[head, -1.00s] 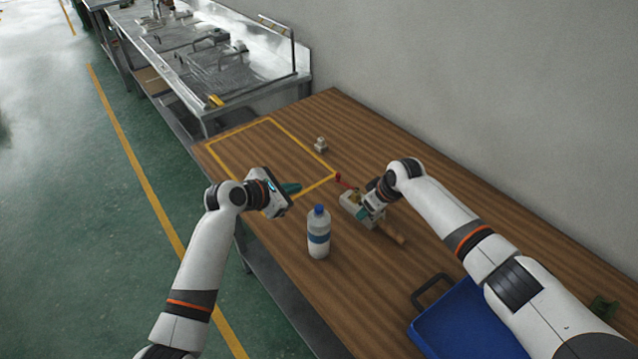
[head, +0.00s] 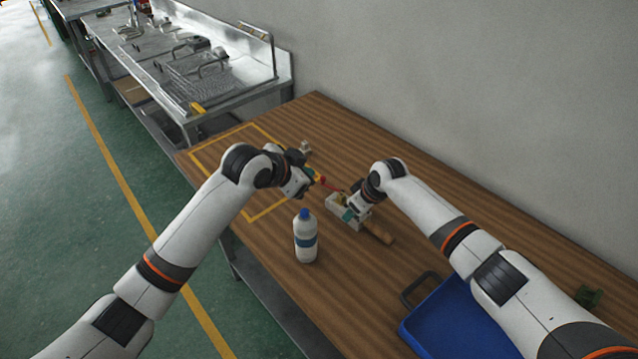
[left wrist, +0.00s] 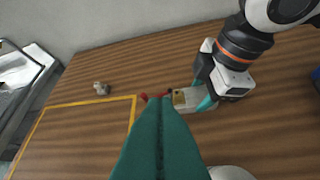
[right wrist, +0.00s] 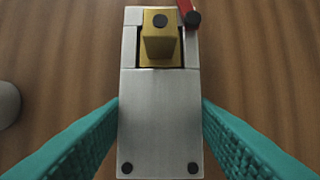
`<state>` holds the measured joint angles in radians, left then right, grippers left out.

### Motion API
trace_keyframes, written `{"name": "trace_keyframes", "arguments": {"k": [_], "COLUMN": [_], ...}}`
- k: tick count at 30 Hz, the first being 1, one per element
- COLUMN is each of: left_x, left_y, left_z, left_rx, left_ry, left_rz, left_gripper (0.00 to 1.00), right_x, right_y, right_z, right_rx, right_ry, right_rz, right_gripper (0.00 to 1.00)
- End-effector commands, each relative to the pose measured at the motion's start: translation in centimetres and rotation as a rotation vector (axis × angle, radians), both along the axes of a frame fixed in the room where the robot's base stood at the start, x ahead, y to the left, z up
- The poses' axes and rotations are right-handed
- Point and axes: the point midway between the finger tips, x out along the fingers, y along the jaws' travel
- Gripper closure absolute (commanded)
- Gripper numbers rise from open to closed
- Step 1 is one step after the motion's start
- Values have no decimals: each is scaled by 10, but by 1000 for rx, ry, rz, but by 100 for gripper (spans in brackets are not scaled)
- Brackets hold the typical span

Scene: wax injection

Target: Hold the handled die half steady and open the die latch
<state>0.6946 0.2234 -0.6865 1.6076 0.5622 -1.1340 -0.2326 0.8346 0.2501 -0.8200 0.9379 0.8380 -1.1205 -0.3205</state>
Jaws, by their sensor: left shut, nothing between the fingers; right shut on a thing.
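My right gripper (head: 349,214) is shut on the die, one teal finger on each side. My left gripper (head: 312,172) is shut and empty, close to the latch; its fingers (left wrist: 160,105) partly cover that area in the left wrist view.
A white bottle with a blue cap (head: 305,240) stands in front of the die. A blue tray (head: 410,330) lies at the near right. A small metal part (head: 305,147) sits near the yellow outlined area (head: 215,142). A wall bounds the far side.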

Motion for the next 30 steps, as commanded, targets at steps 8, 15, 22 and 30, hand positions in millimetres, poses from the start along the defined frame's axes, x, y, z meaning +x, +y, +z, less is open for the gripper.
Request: {"name": "trace_keyframes", "arguments": {"k": [8, 15, 22, 30], "left_x": [-10, -19, -26, -29], "left_y": [-4, -1, 5, 11], "left_z": [7, 7, 4, 2], "left_rx": [567, 1057, 1468, 1703], "left_ry": [-368, -640, -831, -925], "left_rz": [-515, -981, -1409, -1682], "left_gripper": [100, 100, 100, 100], "right_x": [0, 0, 0, 0], "right_y": [0, 0, 0, 0], "right_z": [1, 1, 1, 1], "right_rx": [1, 1, 1, 1], "right_ry": [-1, -1, -1, -1], "right_rz": [0, 0, 0, 0], "right_gripper": [91, 91, 91, 91]}}
